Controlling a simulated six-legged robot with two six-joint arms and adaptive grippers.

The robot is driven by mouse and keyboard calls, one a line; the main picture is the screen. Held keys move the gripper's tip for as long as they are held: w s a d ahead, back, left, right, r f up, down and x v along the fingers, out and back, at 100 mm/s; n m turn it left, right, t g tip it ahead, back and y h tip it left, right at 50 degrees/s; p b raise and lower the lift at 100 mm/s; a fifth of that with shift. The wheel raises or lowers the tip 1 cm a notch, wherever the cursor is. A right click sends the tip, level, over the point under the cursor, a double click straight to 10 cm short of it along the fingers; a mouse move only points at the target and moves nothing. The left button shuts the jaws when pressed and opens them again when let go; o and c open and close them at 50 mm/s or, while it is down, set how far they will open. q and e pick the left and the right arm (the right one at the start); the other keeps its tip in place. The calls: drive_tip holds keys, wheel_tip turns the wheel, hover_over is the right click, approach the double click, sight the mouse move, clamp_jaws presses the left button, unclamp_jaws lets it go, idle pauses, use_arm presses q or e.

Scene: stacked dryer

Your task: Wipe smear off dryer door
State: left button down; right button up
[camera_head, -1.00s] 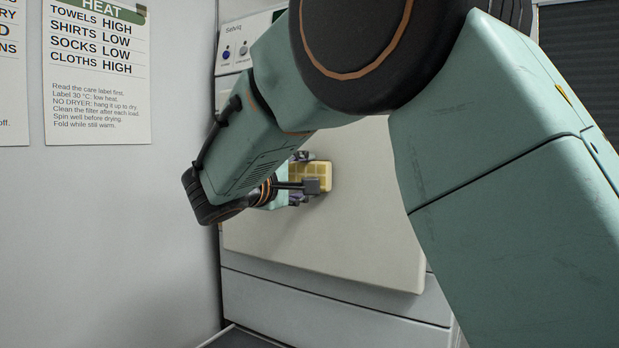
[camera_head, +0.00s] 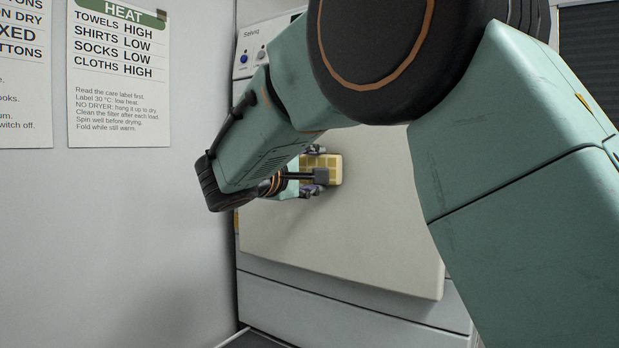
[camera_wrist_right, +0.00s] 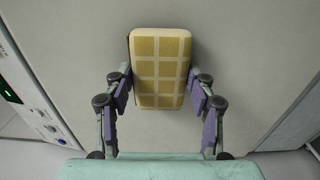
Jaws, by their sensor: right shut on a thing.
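The dryer door (camera_head: 350,235) is a large pale panel on the front of the dryer. It also fills the back of the right wrist view (camera_wrist_right: 245,50). My right gripper (camera_head: 315,171) is shut on a yellow sponge (camera_head: 334,169) with a grid pattern. In the right wrist view my right gripper (camera_wrist_right: 160,88) has its purple finger pads on both sides of the sponge (camera_wrist_right: 160,70). The sponge is at the door face; I cannot tell whether it touches. No smear shows; my arm and the sponge hide part of the door. My left gripper is not in view.
A grey wall with a heat chart (camera_head: 120,75) stands close on the left. The dryer's control panel (camera_head: 255,50) is above the door, partly behind my arm. A drawer-like lower panel (camera_head: 340,310) is below it. My right arm covers much of the view.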

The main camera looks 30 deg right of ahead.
sight(335, 173)
drive_tip(key=s+b, duration=0.1)
drive_tip(key=s+d+b, duration=0.1)
drive_tip(key=s+b, duration=0.1)
drive_tip(key=shift+s+d+f, duration=0.1)
drive_tip(key=shift+d+f, duration=0.1)
drive_tip(key=shift+s+d+b, duration=0.1)
drive_tip(key=shift+s+b, duration=0.2)
drive_tip(key=shift+s+d+r+b, duration=0.1)
drive_tip(key=shift+s+d+b, duration=0.2)
drive_tip(key=shift+s+b, duration=0.35)
drive_tip(key=shift+s+d+b, duration=0.15)
drive_tip(key=shift+s+b, duration=0.35)
drive_tip(key=shift+s+d, duration=0.1)
drive_tip(key=shift+s, duration=0.15)
drive_tip(key=shift+s+d+r+p, duration=0.2)
drive_tip(key=shift+s+p, duration=0.1)
drive_tip(key=shift+p, duration=0.7)
drive_tip(key=p, duration=0.3)
drive_tip(key=shift+s, duration=0.3)
drive_tip(key=shift+s+d+f+p, duration=0.1)
drive_tip(key=shift+s+d+p, duration=0.05)
drive_tip(key=shift+s+p, duration=0.2)
